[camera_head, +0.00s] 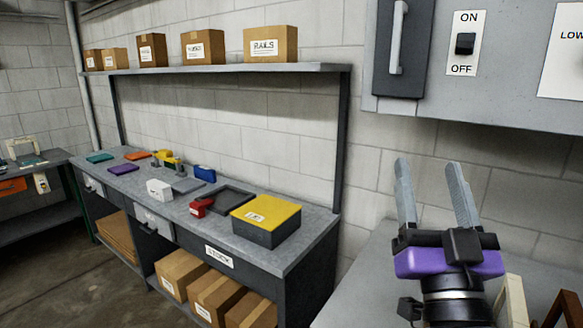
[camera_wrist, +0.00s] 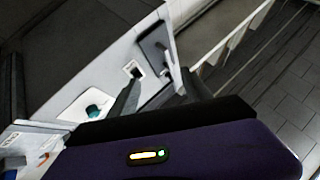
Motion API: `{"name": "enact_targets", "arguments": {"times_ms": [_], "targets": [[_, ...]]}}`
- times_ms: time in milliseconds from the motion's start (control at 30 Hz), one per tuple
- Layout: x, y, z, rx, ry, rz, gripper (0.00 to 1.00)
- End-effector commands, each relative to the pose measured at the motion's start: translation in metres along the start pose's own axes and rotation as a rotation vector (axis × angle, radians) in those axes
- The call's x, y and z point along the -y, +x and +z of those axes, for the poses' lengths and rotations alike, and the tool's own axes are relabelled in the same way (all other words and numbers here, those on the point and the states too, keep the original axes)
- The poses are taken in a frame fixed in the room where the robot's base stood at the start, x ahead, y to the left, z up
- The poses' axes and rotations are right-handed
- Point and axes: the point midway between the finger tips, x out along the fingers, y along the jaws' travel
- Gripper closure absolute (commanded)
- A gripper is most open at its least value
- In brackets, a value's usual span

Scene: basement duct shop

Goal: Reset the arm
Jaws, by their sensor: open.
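My gripper (camera_head: 428,168) is at the right of the head view, with its two grey fingers pointing up and spread apart. Nothing is between them. The purple wrist body (camera_head: 448,262) is below the fingers. In the wrist view my gripper (camera_wrist: 160,88) shows as two dark fingers apart, with the purple housing at the bottom. The wall cabinet (camera_head: 480,105) is above and beyond the fingers, apart from them in the head view. It carries a black ON/OFF switch (camera_head: 465,44) and a dark panel with a light handle (camera_head: 397,38). The switch also shows in the wrist view (camera_wrist: 134,71).
A grey workbench (camera_head: 300,238) at the left holds a yellow-topped box (camera_head: 266,214), a black tray (camera_head: 222,198) and small tools. Cardboard boxes stand on the shelf (camera_head: 215,69) and under the bench. A light worktop (camera_head: 362,290) lies under my arm. Open floor (camera_head: 70,285) is at lower left.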

Motion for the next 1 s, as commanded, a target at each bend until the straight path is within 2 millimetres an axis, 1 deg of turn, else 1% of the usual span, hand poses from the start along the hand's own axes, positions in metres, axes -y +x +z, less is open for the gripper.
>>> {"name": "enact_targets", "arguments": {"times_ms": [33, 100, 167, 200, 267, 400, 533, 667, 700, 833, 967, 1000], "targets": [[0.000, -0.020, 0.014, 0.026, -0.024, -0.024, 0.43], [0.002, -0.046, 0.028, 0.051, -0.052, -0.057, 0.43], [0.003, -0.068, 0.038, 0.073, -0.071, -0.082, 0.43], [0.003, -0.083, 0.045, 0.091, -0.082, -0.097, 0.43], [0.002, -0.106, 0.053, 0.115, -0.097, -0.118, 0.43], [-0.002, -0.160, 0.069, 0.178, -0.121, -0.157, 0.43], [-0.007, -0.210, 0.078, 0.244, -0.130, -0.180, 0.43], [-0.013, -0.259, 0.082, 0.318, -0.129, -0.191, 0.43], [-0.016, -0.274, 0.083, 0.342, -0.128, -0.191, 0.43], [-0.023, -0.321, 0.082, 0.430, -0.113, -0.184, 0.43], [-0.031, -0.368, 0.078, 0.532, -0.090, -0.165, 0.43], [-0.034, -0.383, 0.077, 0.567, -0.081, -0.156, 0.43]]}}
